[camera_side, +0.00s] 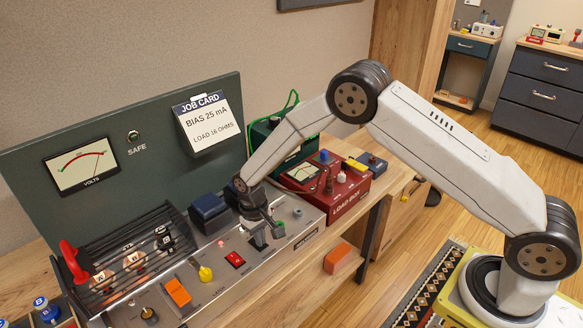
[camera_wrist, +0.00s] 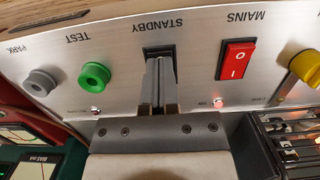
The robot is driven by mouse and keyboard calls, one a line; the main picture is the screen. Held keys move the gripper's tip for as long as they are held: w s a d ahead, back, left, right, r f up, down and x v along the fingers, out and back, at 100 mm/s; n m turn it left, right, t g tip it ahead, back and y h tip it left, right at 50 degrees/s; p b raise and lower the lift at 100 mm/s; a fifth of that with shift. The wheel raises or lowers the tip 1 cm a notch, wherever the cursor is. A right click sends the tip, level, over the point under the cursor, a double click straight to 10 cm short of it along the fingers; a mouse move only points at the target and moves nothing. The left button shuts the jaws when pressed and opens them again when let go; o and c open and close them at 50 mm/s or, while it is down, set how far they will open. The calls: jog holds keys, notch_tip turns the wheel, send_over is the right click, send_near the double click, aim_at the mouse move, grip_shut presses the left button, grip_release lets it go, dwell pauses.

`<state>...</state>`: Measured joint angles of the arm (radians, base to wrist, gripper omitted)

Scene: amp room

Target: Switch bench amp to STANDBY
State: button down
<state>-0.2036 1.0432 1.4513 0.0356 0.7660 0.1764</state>
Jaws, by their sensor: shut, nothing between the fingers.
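The bench amp's sloped metal panel (camera_side: 215,275) runs along the bench in the side view. In the wrist view the STANDBY label (camera_wrist: 160,24) reads upside down above a dark switch (camera_wrist: 160,50). My gripper (camera_wrist: 161,62) is shut and empty, with its fingertips at this switch, covering much of it. I cannot tell whether they touch it or which way it is set. In the side view my gripper (camera_side: 260,243) points down at the panel between the red rocker and the green knob. The red MAINS rocker (camera_wrist: 236,59) is beside it, with a lit red lamp (camera_wrist: 218,103) nearby.
A green TEST knob (camera_wrist: 94,77) and a grey PARK knob (camera_wrist: 40,82) lie left of the fingers. A yellow knob (camera_wrist: 306,65) is at the right. The red load box (camera_side: 335,193) stands beside the amp. A job card (camera_side: 208,124) hangs on the backboard.

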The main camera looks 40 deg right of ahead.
jog(key=shift+f, duration=0.25)
jog(key=shift+w+r, duration=0.2)
jog(key=shift+w, duration=0.6)
jog(key=shift+r, duration=0.25)
notch_tip(320, 180, up, 14)
jog(key=w, duration=0.1)
jog(key=shift+w+f, duration=0.2)
jog(key=shift+w, duration=0.15)
dwell(0.6)
